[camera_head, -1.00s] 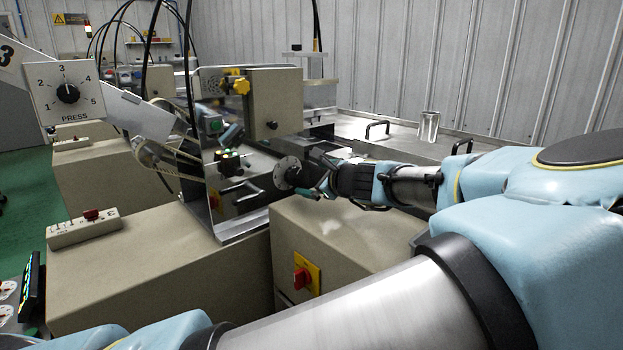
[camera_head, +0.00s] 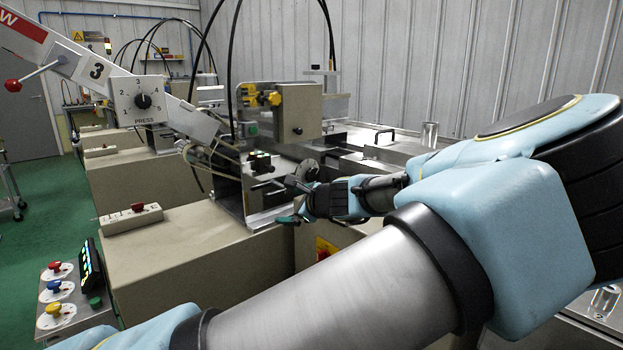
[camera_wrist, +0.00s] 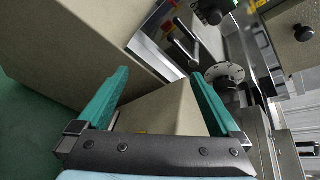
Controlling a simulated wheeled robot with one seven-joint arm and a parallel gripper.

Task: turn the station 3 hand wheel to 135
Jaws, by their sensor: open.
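The hand wheel (camera_head: 308,170) is a small grey disc on the front of the station marked 3, partly hidden by my arm in the head view. In the wrist view the disc (camera_wrist: 225,73) lies just beyond the right fingertip, with marks around its rim too small to read. My gripper (camera_head: 294,203) is in front of and slightly below the wheel. Its teal fingers (camera_wrist: 160,76) are spread, with nothing between them but the beige housing behind. I see no contact with the wheel.
A bar handle (camera_wrist: 185,42) and dark knobs sit beside the wheel. A PRESS dial (camera_head: 143,101) points to about 3. A beige cabinet (camera_head: 190,255) stands below left. A panel with coloured knobs (camera_head: 56,290) is at lower left.

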